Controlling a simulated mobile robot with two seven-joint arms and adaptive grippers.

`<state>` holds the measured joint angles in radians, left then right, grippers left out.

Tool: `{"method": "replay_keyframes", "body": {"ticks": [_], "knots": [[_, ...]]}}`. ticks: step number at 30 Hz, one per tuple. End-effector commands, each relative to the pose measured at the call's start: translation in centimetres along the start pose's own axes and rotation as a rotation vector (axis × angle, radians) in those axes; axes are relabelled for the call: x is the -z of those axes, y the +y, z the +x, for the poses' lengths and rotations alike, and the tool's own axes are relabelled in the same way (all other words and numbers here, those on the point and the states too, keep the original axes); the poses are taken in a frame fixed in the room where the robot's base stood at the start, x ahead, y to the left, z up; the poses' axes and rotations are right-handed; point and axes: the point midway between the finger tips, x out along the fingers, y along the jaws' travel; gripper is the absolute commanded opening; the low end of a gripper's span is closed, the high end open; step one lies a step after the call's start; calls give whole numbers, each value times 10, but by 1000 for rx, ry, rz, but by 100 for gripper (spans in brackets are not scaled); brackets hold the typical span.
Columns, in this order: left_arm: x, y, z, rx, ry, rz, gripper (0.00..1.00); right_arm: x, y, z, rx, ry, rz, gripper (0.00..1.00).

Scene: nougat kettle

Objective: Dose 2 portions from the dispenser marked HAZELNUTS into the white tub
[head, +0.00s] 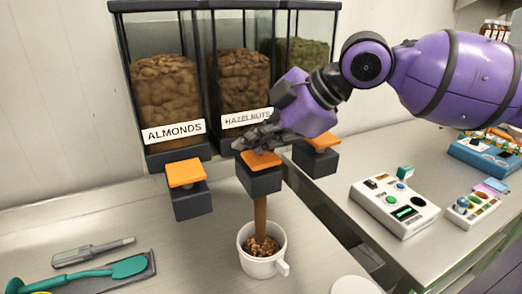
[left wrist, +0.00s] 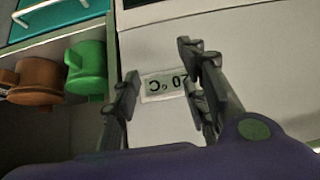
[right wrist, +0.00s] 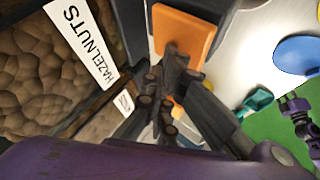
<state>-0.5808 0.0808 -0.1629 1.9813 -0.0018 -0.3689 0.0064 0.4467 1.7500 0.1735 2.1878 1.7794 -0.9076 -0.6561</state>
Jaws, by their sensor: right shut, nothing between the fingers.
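The HAZELNUTS dispenser (head: 243,82) is the middle bin of brown nuts, with an orange lever (head: 262,158) on its black spout (head: 260,181). My right gripper (head: 256,138) is shut and empty, its fingers down at that lever; contact looks likely. A brown stream (head: 260,215) falls from the spout into the white tub (head: 262,265), which stands upright below with its handle to the right. Nuts (head: 263,246) show inside. In the right wrist view the HAZELNUTS label (right wrist: 80,40) is beside my shut fingers (right wrist: 160,100). My left gripper (left wrist: 160,85) is open and empty, seen only in the left wrist view.
The ALMONDS dispenser (head: 167,95) stands left, and a green-filled one (head: 303,60) right. A teal scoop (head: 90,272) and a grey tool (head: 93,251) lie at left. A button box (head: 395,206) stands right. Green (left wrist: 86,66) and brown (left wrist: 38,80) mugs are near my left gripper.

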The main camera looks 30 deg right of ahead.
Motion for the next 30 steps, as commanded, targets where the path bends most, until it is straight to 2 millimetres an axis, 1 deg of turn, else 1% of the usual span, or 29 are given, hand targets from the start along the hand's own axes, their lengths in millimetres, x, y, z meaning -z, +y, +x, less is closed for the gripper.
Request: {"method": "replay_keyframes", "body": {"ticks": [11,20,30], "knots": [[0,0,0,0,0,0,40,-4,-4,4,3,-2,2,0],[0,0,0,1,0,0,40,-4,-3,4,3,-3,2,0],[1,0,0,1,2,0,40,5,7,-8,0,-3,0,0]]}}
